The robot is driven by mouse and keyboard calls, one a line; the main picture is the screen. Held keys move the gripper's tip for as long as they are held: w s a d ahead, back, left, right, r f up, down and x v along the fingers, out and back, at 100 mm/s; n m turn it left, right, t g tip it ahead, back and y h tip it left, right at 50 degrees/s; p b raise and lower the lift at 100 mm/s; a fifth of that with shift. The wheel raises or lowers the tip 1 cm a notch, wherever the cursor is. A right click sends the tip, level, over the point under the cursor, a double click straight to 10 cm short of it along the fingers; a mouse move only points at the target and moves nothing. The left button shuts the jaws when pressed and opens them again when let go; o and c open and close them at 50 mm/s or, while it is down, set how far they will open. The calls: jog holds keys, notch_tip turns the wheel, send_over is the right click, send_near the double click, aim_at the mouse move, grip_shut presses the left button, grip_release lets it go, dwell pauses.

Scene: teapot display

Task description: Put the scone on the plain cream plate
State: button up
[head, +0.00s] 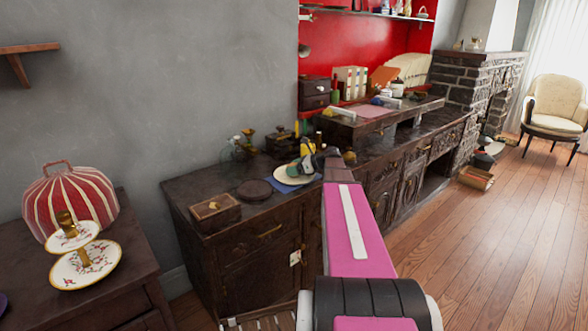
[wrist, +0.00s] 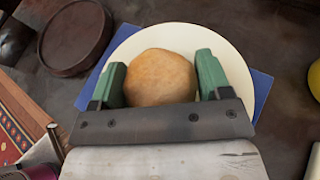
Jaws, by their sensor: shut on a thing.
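The scone (wrist: 160,78) is round and golden brown, between the two green fingers of my gripper (wrist: 160,84) in the wrist view. My gripper is shut on it. The plain cream plate (wrist: 232,58) lies directly beneath or behind the scone, on a blue cloth (wrist: 262,88). I cannot tell whether the scone touches the plate. In the head view, the plate (head: 287,177) is on the dark wooden cabinet, with my gripper (head: 308,160) at its right side. I cannot make out the scone there.
A dark round wooden board (head: 254,190) lies left of the plate, and a wooden box (head: 215,211) sits near the cabinet's left front corner. Small bottles and jars stand behind the plate. A tiered floral stand (head: 86,264) and a red striped dome (head: 70,200) are far left.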

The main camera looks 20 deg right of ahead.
jog(key=shift+f, duration=0.1)
jog(key=o, duration=0.9)
jog(key=shift+o, duration=0.2)
jog(key=shift+s+d+r, duration=0.1)
jog(key=shift+d+r, duration=0.05)
jog(key=shift+r, duration=0.05)
jog(key=v, duration=1.1)
jog(key=shift+s+d+r, duration=0.1)
jog(key=shift+d, duration=0.15)
